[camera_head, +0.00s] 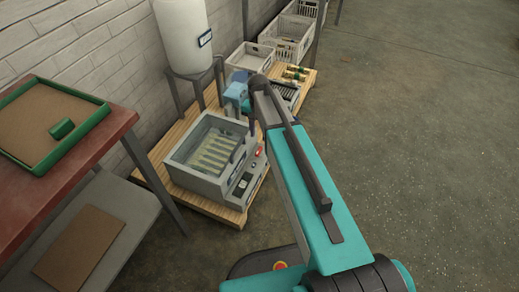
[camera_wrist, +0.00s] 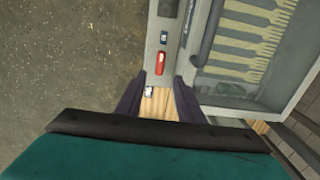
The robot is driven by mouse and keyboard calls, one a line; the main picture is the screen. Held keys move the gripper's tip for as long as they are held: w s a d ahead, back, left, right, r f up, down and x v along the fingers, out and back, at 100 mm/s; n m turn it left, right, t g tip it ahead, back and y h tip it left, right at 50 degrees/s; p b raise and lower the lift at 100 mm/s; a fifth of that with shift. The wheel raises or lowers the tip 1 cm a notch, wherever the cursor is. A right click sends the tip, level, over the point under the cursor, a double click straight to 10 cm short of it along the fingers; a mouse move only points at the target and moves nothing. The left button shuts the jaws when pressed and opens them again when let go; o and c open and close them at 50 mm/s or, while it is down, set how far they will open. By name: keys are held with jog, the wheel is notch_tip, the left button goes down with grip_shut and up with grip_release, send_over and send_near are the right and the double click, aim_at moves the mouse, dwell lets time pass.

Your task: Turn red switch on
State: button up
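Contact with the switch does not show. In the head view my arm hides most of the gripper. The switch's on or off position is unclear.
A red table with a green-rimmed tray (camera_head: 22,163) is at left. Concrete floor (camera_head: 420,130) is clear at right.

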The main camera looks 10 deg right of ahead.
aim_at(259, 150)
notch_tip(259, 150, down, 10)
jog(key=b, duration=0.3)
dwell(0.3)
